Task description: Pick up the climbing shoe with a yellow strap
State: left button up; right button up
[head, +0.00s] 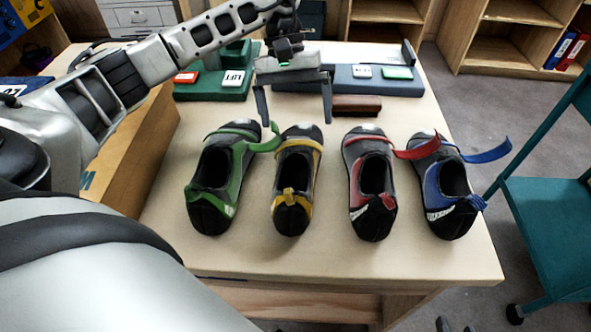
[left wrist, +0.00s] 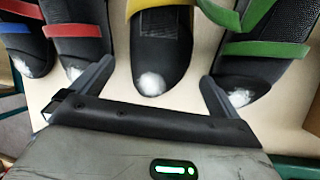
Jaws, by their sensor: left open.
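The climbing shoe with a yellow strap (head: 293,184) stands on the table, second from the left in a row of shoes. My left gripper (head: 296,118) is open above the toe end of this shoe, its fingers spread wide to either side. In the left wrist view the toe of the yellow-strapped shoe (left wrist: 158,55) lies between the open fingers (left wrist: 156,88), with a white patch at its tip. Nothing is held. Its heel end is outside the wrist view. My right gripper is not in view.
A green-strapped shoe (head: 216,185) stands close on the left. A red-strapped shoe (head: 371,190) and a blue-strapped shoe (head: 446,190) stand to the right. Boxes with small tags and a brown block (head: 357,104) are behind. A teal chair (head: 548,225) is at right.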

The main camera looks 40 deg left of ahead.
aim_at(297, 132)
pick_arm(q)
jog(key=x, duration=0.2)
jog(key=p+x, duration=0.1)
jog(key=shift+s+d+f, duration=0.2)
jog(key=shift+s+f, duration=0.05)
jog(key=shift+s, duration=0.15)
jog(key=shift+s+d+f, duration=0.1)
jog(key=shift+d+f, duration=0.1)
jog(key=shift+f, duration=0.3)
jog(key=c, duration=1.2)
jog(key=shift+r, duration=0.2)
